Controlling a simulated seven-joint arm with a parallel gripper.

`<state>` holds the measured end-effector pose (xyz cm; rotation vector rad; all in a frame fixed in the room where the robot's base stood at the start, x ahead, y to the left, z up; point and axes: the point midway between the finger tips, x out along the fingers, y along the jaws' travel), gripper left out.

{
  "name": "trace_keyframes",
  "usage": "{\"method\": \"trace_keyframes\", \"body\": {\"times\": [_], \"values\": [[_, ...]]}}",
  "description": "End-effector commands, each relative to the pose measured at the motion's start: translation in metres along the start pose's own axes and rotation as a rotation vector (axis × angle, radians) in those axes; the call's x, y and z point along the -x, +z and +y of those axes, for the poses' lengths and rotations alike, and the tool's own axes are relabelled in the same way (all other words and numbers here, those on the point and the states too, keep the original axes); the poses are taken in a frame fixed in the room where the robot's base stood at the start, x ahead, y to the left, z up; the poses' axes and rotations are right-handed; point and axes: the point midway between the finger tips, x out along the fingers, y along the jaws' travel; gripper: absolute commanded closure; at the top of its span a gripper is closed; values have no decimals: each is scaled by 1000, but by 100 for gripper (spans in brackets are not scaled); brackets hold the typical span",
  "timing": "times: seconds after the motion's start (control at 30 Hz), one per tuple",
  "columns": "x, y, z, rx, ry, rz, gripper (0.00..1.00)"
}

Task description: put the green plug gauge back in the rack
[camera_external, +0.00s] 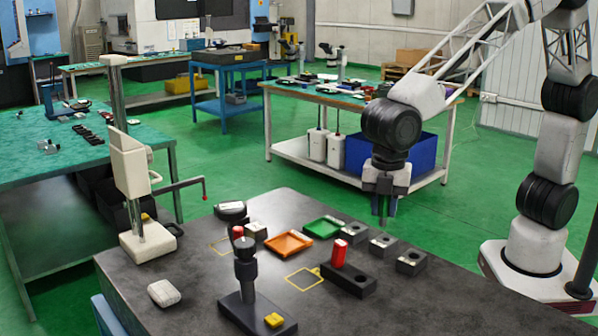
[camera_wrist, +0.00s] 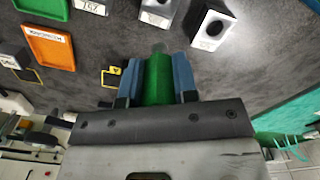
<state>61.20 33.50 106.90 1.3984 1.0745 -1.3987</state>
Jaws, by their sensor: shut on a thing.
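My gripper (camera_external: 383,208) hangs above the far right part of the dark table, near the metal blocks, in the external view. In the wrist view my gripper (camera_wrist: 158,72) is shut on the green plug gauge (camera_wrist: 157,85), which sits between the two blue-grey fingers with a grey tip beyond it. The gauge's colour is hard to make out in the external view. A black block, seemingly the rack (camera_external: 362,285), lies on the table to the lower left of my gripper. A red plug gauge (camera_external: 339,254) stands upright in its left end; a hole shows to the right.
Several grey metal blocks with holes (camera_external: 381,245) line the table's right side. An orange tray (camera_external: 289,243) and a green tray (camera_external: 323,227) lie left of them. A black stand (camera_external: 245,275) with a red knob rises at front left. The right front table is clear.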

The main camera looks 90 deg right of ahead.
Motion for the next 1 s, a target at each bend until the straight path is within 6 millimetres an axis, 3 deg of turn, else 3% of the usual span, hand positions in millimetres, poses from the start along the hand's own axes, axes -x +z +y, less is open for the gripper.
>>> {"method": "trace_keyframes", "body": {"times": [0.3,0.5,0.7,1.0], "values": [[8,-73,15,2,0,0,98],[11,-112,20,1,0,0,98],[13,-130,21,0,0,1,98],[13,-133,21,-1,0,0,98]]}}
